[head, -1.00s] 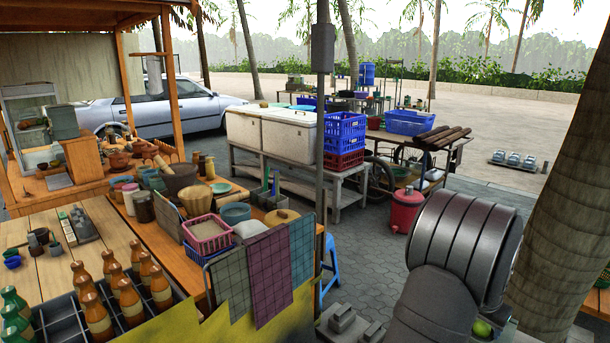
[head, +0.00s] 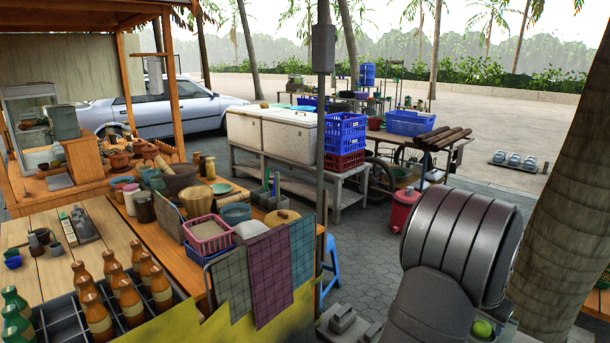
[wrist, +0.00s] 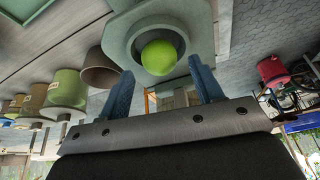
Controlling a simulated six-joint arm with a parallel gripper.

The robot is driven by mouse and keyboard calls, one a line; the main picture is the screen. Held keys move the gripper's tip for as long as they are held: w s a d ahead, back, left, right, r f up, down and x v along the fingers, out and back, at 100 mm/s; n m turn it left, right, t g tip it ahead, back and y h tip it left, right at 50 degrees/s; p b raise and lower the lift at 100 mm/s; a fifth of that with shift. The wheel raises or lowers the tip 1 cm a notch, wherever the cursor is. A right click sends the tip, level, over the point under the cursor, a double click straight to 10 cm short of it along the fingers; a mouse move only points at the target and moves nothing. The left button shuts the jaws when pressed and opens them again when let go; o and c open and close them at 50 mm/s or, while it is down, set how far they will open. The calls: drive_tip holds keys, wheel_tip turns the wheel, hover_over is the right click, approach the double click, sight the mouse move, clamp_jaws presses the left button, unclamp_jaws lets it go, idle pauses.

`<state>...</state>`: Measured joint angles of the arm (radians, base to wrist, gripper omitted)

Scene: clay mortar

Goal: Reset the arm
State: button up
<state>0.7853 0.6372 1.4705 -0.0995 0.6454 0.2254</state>
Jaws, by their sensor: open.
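My gripper (wrist: 161,66) shows in the wrist view with its two blue fingers spread apart. Nothing is held between them. A green lime-like ball (wrist: 160,56) shows just past the fingertips, apart from both fingers as seen. It sits at a grey, many-sided stone-like piece (wrist: 122,40), which looks like a mortar. The ball also shows in the head view (head: 482,328), low beside my arm. My arm fills the lower right of the head view, and my gripper is hidden there.
Wooden counters with orange bottles (head: 130,300), a pink basket (head: 208,238) and hanging cloths (head: 268,275) stand at left. A metal pole (head: 322,140) rises mid-view. A red cooler (head: 403,210) is behind my arm, and a tree trunk (head: 565,200) at right. Several pots (wrist: 68,88) show in the wrist view.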

drive_tip(key=v, duration=1)
drive_tip(key=x, duration=1.2)
drive_tip(key=shift+f, duration=0.35)
wheel_tip(320, 180, up, 5)
drive_tip(key=shift+s+d+f, duration=0.1)
drive_tip(key=shift+s+d, duration=0.05)
drive_tip(key=s+d+r, duration=0.3)
drive_tip(key=s+r, duration=0.4)
drive_tip(key=s, duration=0.4)
drive_tip(key=s+d+f+m+g, duration=0.2)
drive_tip(key=s+d+f+m, duration=0.35)
drive_tip(key=s, duration=0.55)
drive_tip(key=s+d+f+m+g, duration=0.1)
drive_tip(key=s+d+f+m, duration=0.2)
drive_tip(key=s+d+f, duration=0.65)
drive_tip(key=w+a+f, duration=0.1)
drive_tip(key=w+f, duration=0.2)
drive_tip(key=w, duration=0.3)
drive_tip(key=shift+f+h, duration=0.4)
